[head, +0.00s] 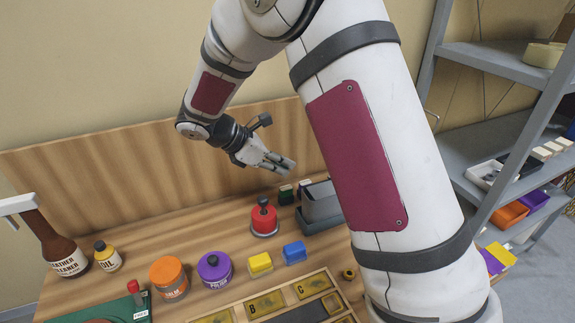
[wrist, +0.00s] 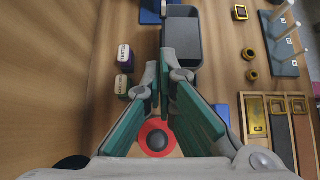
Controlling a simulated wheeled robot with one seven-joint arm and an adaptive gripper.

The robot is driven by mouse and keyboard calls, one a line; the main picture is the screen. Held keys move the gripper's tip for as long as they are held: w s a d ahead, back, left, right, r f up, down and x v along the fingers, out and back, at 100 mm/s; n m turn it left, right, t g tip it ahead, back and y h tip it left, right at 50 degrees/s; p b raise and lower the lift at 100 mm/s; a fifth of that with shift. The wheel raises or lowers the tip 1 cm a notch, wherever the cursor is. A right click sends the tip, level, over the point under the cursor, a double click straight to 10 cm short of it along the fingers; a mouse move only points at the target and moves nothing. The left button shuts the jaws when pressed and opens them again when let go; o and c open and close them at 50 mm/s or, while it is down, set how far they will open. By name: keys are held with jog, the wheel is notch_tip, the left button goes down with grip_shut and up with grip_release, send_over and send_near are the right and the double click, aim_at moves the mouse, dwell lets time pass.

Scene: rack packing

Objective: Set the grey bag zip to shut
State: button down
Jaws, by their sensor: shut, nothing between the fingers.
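My gripper (head: 288,166) is above the wooden bench, left of my upper arm in the head view. Its fingertips come close together in the wrist view (wrist: 163,82), with nothing seen between them. A grey box-like thing (head: 320,203) stands on the bench below and right of the gripper. In the wrist view it is an open-topped grey container (wrist: 182,38) just beyond the fingertips. No zip can be made out on it. I cannot tell whether it is the grey bag, and no other grey bag shows. My arm hides part of the bench.
A red round pot with a black knob (head: 264,218) stands near the gripper. Purple (head: 214,269) and orange (head: 169,278) jars, yellow (head: 260,264) and blue (head: 294,253) blocks and a compartment tray (head: 245,314) are in front. A grey shelf rack (head: 490,145) is at right.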

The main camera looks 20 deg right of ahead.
jog(key=p+x, duration=0.1)
jog(key=x, duration=0.7)
jog(key=shift+s+d+r+p, duration=0.1)
jog(key=shift+s+d+p, duration=0.1)
jog(key=shift+p, duration=0.15)
jog(key=shift+d+r+p, duration=0.1)
jog(key=shift+d+p, duration=0.25)
jog(key=shift+d, duration=0.8)
jog(key=shift+w+d, duration=0.2)
jog(key=shift+d, duration=0.5)
jog(key=shift+d, duration=0.9)
jog(key=a+f+b+v, duration=0.2)
jog(key=v, duration=1)
jog(key=shift+a+r, duration=0.25)
